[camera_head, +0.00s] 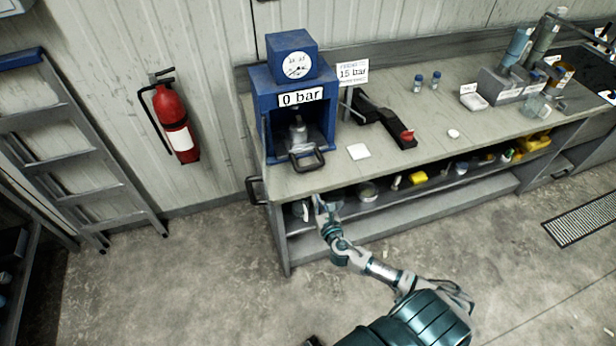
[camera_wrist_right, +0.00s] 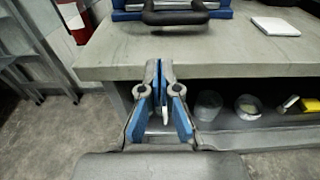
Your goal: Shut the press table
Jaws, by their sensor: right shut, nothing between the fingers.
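The blue press (camera_head: 291,95) stands at the left end of the workbench, with a dial gauge on top and a sign reading 0 bar. Its press table carries a black handle (camera_head: 305,159) that sticks out at the front, with a metal cylinder (camera_head: 298,132) inside the frame above it. The handle also shows at the top of the right wrist view (camera_wrist_right: 174,14). My right gripper (camera_head: 320,203) is below and in front of the bench edge, apart from the handle. In the right wrist view its blue-padded fingers (camera_wrist_right: 162,95) are together and empty. My left gripper is out of view.
The bench top (camera_head: 330,178) has a white square (camera_head: 358,151) right of the handle and a black tool with a red part (camera_head: 407,136) beyond it. A lower shelf holds jars and small items. A fire extinguisher (camera_head: 176,120) hangs left of the bench. The floor in front is clear.

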